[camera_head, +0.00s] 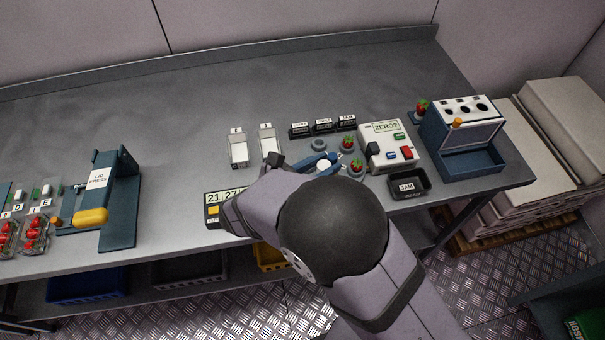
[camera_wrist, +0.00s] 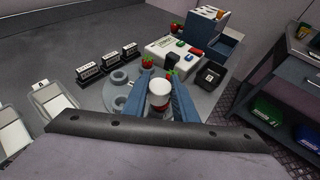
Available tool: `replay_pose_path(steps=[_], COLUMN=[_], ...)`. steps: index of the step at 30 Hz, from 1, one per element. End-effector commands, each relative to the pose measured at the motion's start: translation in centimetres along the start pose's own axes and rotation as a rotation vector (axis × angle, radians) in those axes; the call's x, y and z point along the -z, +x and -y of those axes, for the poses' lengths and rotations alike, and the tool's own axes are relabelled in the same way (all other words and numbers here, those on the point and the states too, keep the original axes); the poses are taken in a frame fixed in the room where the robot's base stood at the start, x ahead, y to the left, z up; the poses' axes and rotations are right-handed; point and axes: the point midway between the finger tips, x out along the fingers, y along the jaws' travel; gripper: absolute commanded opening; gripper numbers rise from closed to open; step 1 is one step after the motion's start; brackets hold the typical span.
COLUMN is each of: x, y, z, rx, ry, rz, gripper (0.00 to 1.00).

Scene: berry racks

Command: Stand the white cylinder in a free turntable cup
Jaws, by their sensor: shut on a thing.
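My gripper (camera_wrist: 159,86) is shut on the white cylinder (camera_wrist: 158,98), its blue fingers on either side of it. The cylinder has a pale top and a reddish band lower down. In the head view the cylinder's white top (camera_head: 323,164) shows between the blue fingers. The grey round turntable (camera_wrist: 116,91) lies under and left of the gripper. Two cups look empty: a far one (camera_wrist: 120,75) and a near-left one (camera_wrist: 119,103). Strawberries (camera_wrist: 147,62) and (camera_wrist: 170,75) sit in two others. I cannot tell whether the cylinder's foot touches the turntable.
A white box with buttons (camera_head: 386,147) and a black JAM tray (camera_head: 408,184) stand right of the turntable. Several black labelled blocks (camera_head: 323,126) stand behind it. Two white labelled holders (camera_head: 238,148) are to the left. The back of the table is clear.

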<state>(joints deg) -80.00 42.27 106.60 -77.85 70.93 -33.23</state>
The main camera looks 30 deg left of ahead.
Motion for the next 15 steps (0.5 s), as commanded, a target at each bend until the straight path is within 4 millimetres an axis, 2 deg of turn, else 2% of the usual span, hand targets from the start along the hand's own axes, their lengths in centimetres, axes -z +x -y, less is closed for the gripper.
replay_pose_path(steps=[1, 3, 9, 12, 15], x=[0.0, -0.5, -1.5, -1.6, -1.3], y=[1.4, 2.4, 2.0, 1.8, 1.7], z=[-0.3, -1.6, -5.4, -6.5, -6.8], rx=[0.012, -0.004, -0.098, -0.138, -0.160], ry=[0.009, 0.004, -0.037, -0.056, -0.066], rz=[0.000, 0.000, 0.001, 0.001, 0.000], gripper=[0.03, 0.03, 0.03, 0.03, 0.03])
